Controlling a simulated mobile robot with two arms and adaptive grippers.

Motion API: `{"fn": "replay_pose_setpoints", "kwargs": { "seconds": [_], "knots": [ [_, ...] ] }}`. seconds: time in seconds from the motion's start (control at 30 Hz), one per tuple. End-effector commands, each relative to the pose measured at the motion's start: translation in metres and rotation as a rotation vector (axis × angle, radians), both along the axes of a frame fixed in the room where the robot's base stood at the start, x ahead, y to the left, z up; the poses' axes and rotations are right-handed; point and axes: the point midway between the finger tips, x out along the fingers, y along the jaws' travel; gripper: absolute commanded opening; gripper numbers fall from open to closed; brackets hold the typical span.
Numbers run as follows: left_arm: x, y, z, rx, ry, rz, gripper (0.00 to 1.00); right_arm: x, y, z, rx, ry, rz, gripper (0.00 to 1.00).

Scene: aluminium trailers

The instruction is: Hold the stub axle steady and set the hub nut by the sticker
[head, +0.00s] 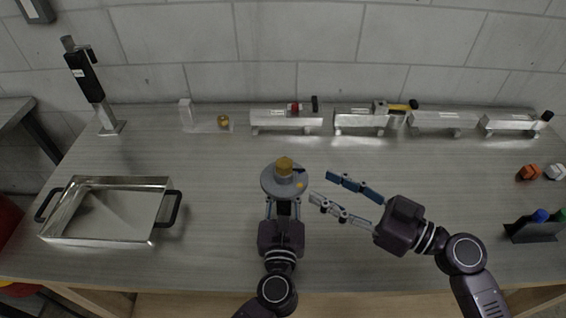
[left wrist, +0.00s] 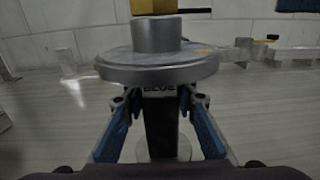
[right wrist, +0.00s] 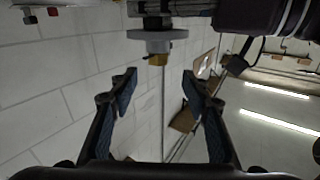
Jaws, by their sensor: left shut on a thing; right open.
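The stub axle (head: 270,184) stands upright near the middle of the table, a grey disc with a raised hub. A brass hub nut (head: 284,165) sits on top; it also shows inverted in the right wrist view (right wrist: 157,60). A sticker reading BLUE (left wrist: 159,88) is on the dark post under the disc in the left wrist view. My left gripper (left wrist: 160,108) is shut on this post, below the disc. My right gripper (head: 322,188) is open and empty, just right of the axle, its fingers pointing toward it. An orange mark (head: 299,186) shows on the disc.
A metal tray with black handles (head: 152,236) is at the left. Several aluminium trailers (head: 286,119) line the back. A stand with a black tool (head: 110,127) is back left, a small brass part (head: 223,121) near it. A dark holder (head: 532,232) is at the right.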

Motion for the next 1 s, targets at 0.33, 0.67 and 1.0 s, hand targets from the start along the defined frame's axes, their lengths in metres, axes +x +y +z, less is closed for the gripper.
{"fn": "replay_pose_setpoints", "kwargs": {
  "seconds": [0.33,0.67,1.0],
  "knots": [
    [0.000,0.000,0.000,0.001,-0.001,0.001,0.00,0.022,0.027,0.002,-0.036,-0.048,-0.015,0.43],
    [0.000,0.000,0.000,0.001,0.000,0.001,0.00,0.058,0.079,0.001,-0.034,-0.043,-0.015,0.43],
    [0.000,0.000,0.000,0.000,0.000,0.001,0.00,0.069,0.096,0.000,-0.036,-0.040,-0.015,0.43]
  ]
}}
